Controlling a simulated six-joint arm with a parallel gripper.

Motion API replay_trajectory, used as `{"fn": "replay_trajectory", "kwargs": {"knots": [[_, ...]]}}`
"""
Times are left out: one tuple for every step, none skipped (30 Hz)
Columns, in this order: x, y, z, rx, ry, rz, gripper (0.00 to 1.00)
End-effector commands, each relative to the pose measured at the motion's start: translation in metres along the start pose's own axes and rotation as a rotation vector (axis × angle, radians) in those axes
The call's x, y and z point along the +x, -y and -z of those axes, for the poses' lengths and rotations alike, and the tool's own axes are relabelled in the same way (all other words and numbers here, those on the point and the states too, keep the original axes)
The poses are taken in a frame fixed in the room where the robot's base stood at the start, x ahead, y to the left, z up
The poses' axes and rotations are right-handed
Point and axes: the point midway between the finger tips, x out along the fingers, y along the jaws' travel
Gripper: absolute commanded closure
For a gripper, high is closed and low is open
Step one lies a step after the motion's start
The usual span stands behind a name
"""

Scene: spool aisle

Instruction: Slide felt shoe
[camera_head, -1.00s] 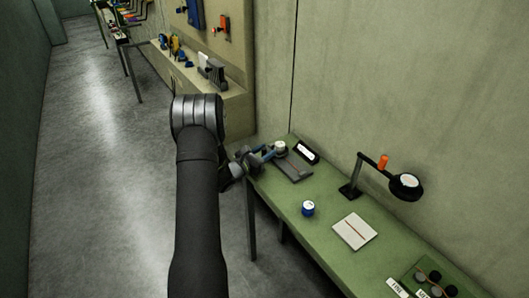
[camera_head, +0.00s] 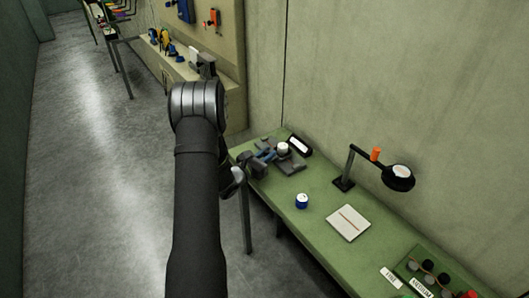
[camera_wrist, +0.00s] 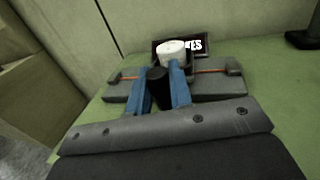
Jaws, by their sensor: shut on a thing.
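A grey grooved board (camera_head: 296,165) lies on the green bench, and in the wrist view its dark block (camera_wrist: 218,86) carries a thin orange line. A small white-topped round piece, likely the felt shoe (camera_head: 283,148), sits over the board; it also shows in the wrist view (camera_wrist: 171,48). My gripper (camera_head: 268,155), with blue fingers, reaches it from the left. In the wrist view my gripper (camera_wrist: 160,75) is shut, with a black cylinder (camera_wrist: 157,90) between the fingers just below the white piece. The contact under the white piece is hidden.
A black sign (camera_head: 300,146) stands behind the board. A blue, white-topped jar (camera_head: 302,201), a pale square pad (camera_head: 348,223) and a lamp (camera_head: 398,177) stand to the right. A green tray (camera_head: 435,272) is at the near right. Bench between board and jar is clear.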

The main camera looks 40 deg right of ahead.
Motion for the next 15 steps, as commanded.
{"fn": "replay_trajectory", "kwargs": {"knots": [[-0.0005,-0.0005,0.0002,0.0,0.0,-0.001,1.0],[-0.0005,-0.0006,0.0002,0.0,0.0,-0.001,1.0],[-0.0005,-0.0007,0.0002,0.0,0.0,-0.001,1.0],[-0.0005,-0.0008,0.0002,0.0,0.0,-0.001,0.75],[-0.0005,-0.0009,0.0002,0.0,0.0,-0.001,0.69],[-0.0004,-0.0009,0.0002,0.0,0.0,-0.001,0.61],[-0.0004,-0.0009,0.0002,0.0,0.0,-0.001,0.6],[-0.0004,-0.0009,0.0002,0.0,0.0,-0.001,0.6],[-0.0003,-0.0009,0.0002,0.0,0.0,-0.001,0.6],[-0.0003,-0.0009,0.0002,0.0,0.0,-0.001,0.6],[-0.0002,-0.0009,0.0002,0.0,0.0,-0.001,0.6],[-0.0002,-0.0009,0.0002,0.0,0.0,-0.001,0.6],[-0.0002,-0.0009,0.0002,0.0,0.0,-0.001,0.6],[-0.0003,-0.0009,0.0002,0.0,0.0,-0.001,0.6],[-0.0011,-0.001,0.0002,0.0,0.0,-0.001,0.6]]}}
